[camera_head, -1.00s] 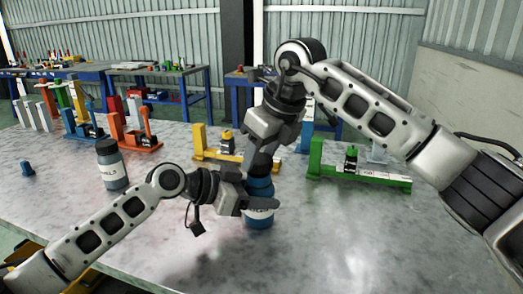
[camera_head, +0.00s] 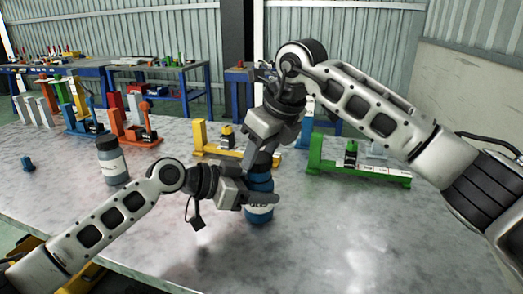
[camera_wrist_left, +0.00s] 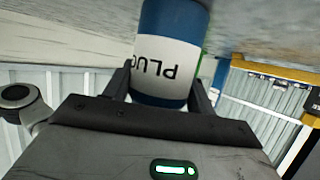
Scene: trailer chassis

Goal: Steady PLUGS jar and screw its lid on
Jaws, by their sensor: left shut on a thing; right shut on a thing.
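The PLUGS jar (camera_head: 258,216) is blue with a white label and stands upright near the middle of the grey table. My left gripper (camera_head: 246,199) is shut around the jar's side. In the left wrist view the jar (camera_wrist_left: 167,68) sits between the two fingers, its label upside down and partly readable as "PLU". My right gripper (camera_head: 264,160) points down from above, shut on the blue lid (camera_head: 261,173) at the jar's top. The fingers partly hide the lid, and I cannot tell how far it is seated.
A grey jar with a dark cap (camera_head: 113,162) stands on the left, and a small blue part (camera_head: 27,163) lies farther left. Yellow (camera_head: 232,156), green (camera_head: 358,173) and orange (camera_head: 134,133) fixtures stand behind. The table front is clear.

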